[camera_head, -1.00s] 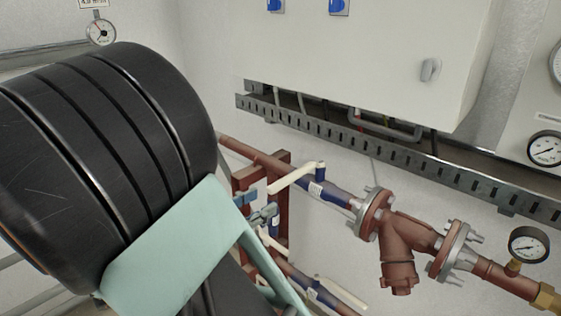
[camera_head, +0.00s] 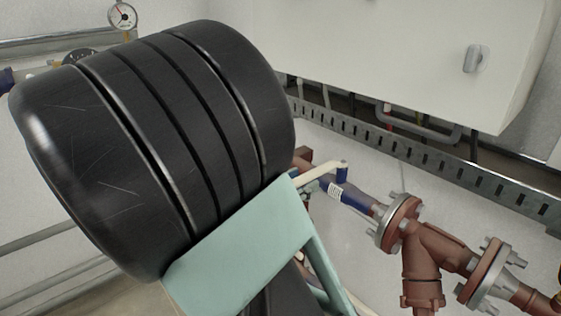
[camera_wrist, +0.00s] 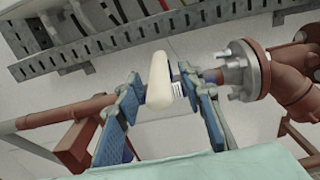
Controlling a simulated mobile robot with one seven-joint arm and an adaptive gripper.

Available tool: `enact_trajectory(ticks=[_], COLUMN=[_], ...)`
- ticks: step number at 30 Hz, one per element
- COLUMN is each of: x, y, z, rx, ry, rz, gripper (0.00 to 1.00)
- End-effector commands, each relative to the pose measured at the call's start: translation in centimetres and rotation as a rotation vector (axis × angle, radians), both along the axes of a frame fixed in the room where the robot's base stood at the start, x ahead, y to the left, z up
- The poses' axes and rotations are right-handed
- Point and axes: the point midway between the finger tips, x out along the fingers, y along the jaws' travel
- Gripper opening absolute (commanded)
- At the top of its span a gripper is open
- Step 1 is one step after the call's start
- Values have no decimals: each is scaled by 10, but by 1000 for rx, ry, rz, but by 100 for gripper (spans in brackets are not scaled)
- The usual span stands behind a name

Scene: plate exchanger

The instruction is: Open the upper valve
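The upper valve has a cream lever handle (camera_head: 321,176) and a dark blue body (camera_head: 352,196) on the red-brown pipe. In the wrist view the same handle (camera_wrist: 159,82) points toward the camera, between my two blue-padded fingers. My gripper (camera_wrist: 161,100) is open around the handle, with a visible gap on each side, so the pads do not appear to press on it. The valve body is mostly hidden behind the handle and fingers there. In the head view my arm hides the gripper and the handle's near end. The lower valve is mostly hidden behind my arm.
A flanged strainer (camera_head: 423,255) sits on the pipe right of the valve. A slotted metal cable tray (camera_head: 430,160) runs along the wall below a white cabinet (camera_head: 410,50). A red-brown support (camera_wrist: 75,145) stands close to the left finger.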

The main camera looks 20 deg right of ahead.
Motion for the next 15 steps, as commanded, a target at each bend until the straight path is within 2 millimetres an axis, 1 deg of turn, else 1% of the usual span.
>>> enact_trajectory(ticks=[1,3,7,12,15], x=[3,7,14,18,19], y=[-10,-22,-39,-51,-52], z=[0,0,-1,-1,0], rx=[0,-1,0,1,1], ry=[0,-1,-1,0,0], rz=[-3,-3,-2,-1,0], gripper=[36,36,36,36,36])
